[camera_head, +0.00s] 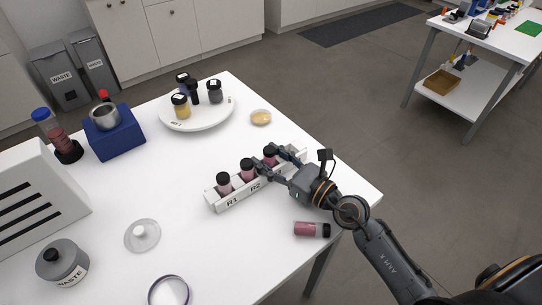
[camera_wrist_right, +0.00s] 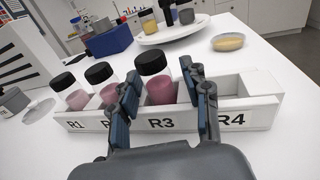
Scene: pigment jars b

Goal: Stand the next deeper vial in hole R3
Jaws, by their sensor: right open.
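The white rack (camera_head: 235,197) has holes labelled R1 to R4, seen also in the wrist view (camera_wrist_right: 262,113). Black-capped pink vials stand upright at R1 (camera_head: 224,184) and R2 (camera_head: 247,170). A third, deeper pink vial (camera_wrist_right: 160,90) stands upright at R3 and shows partly in the head view (camera_head: 269,157). My right gripper (camera_wrist_right: 163,75) is open, with one finger on each side of the R3 vial; finger contact is unclear. R4 looks empty. Another deep pink vial (camera_head: 306,229) lies on its side on the table. My left gripper is out of view.
A white round tray (camera_head: 220,116) with several jars stands at the back, beside a small dish of yellow powder (camera_head: 261,117). A blue block (camera_head: 116,139), a waste jar (camera_head: 62,263) and a glass lid (camera_head: 142,236) are at left. The table's right edge is near the lying vial.

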